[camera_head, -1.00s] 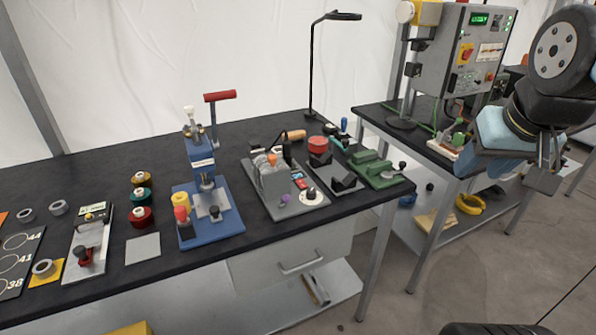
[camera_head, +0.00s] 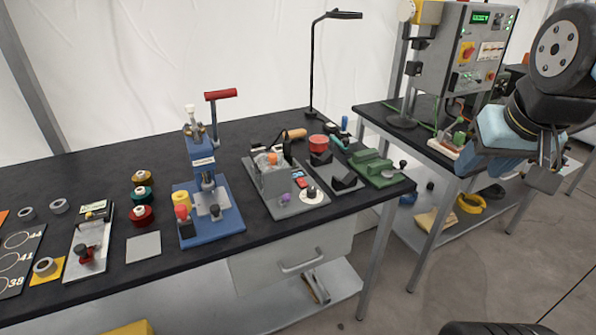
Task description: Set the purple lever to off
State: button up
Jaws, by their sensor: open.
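A small purple knob (camera_head: 284,199), which looks like the purple lever, sits low on the front of a grey device (camera_head: 273,182) on the black workbench. Its exact angle is too small to tell. My gripper (camera_head: 543,182) hangs at the right under my arm, far from the lever and empty. Its fingers show only small and dark; they are open.
A blue press (camera_head: 205,180) with a red handle stands left of the device. A green vise (camera_head: 377,167) is on its right. A black lamp (camera_head: 312,70) rises behind. A second table with a control box (camera_head: 465,50) is behind my arm.

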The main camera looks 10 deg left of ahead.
aim_at(286, 197)
jog(key=u, duration=0.5)
jog(key=k, duration=1.15)
jog(key=u, duration=1.15)
jog(key=i, duration=1.2)
jog(key=z, duration=0.15)
